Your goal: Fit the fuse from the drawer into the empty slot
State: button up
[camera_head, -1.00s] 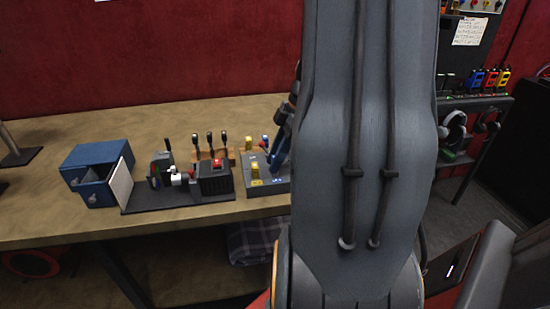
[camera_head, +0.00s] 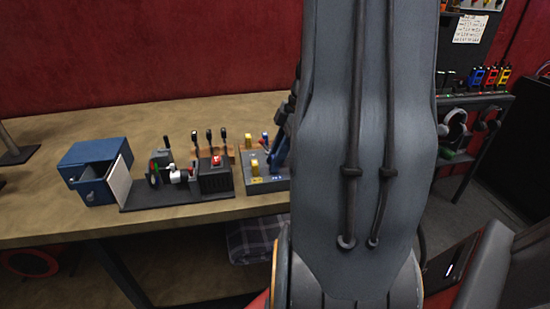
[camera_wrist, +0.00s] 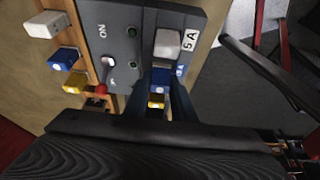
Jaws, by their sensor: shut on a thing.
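A dark grey fuse panel (camera_head: 262,184) stands near the middle of the bench, with yellow fuses on it. The wrist view shows its face (camera_wrist: 118,18), a pale grey block (camera_wrist: 168,43) beside a "5 A" label, and a toggle switch. My gripper (camera_wrist: 160,88) is at the panel, shut on a fuse. A blue block (camera_wrist: 160,77) and a yellow block (camera_wrist: 156,102) show between the fingers; I cannot tell which is the held fuse. The fuse's lower end and the slot under it are hidden. The blue drawer (camera_head: 97,189) is open at the left.
A dark base (camera_head: 150,200) with coloured knobs and a red button (camera_head: 216,160) stands between drawer and panel. Upright levers (camera_head: 209,138) stand behind it. White, blue and yellow blocks line a wooden strip (camera_wrist: 95,100) beside the panel. My arm hides the bench's right side.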

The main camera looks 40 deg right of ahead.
jog(key=shift+f, duration=0.1)
dwell(0.3)
jog(key=o, duration=1.3)
jog(key=shift+r+p, duration=2.35)
jog(key=shift+r, duration=1.2)
jog(key=a+f+m+h, duration=0.1)
jog(key=a+m, duration=0.3)
jog(key=a, duration=0.4)
jog(key=s+a+f+m+h, duration=0.1)
jog(key=a+m, duration=0.2)
jog(key=a, duration=0.5)
jog(key=s+a+f+m+h, duration=0.1)
jog(key=a+m, duration=0.3)
jog(key=a, duration=0.4)
jog(key=shift+s+a+f+m+g+h+b, duration=0.25)
jog(key=shift+f+m+g+h+b, duration=0.1)
jog(key=shift+f+g+h, duration=0.1)
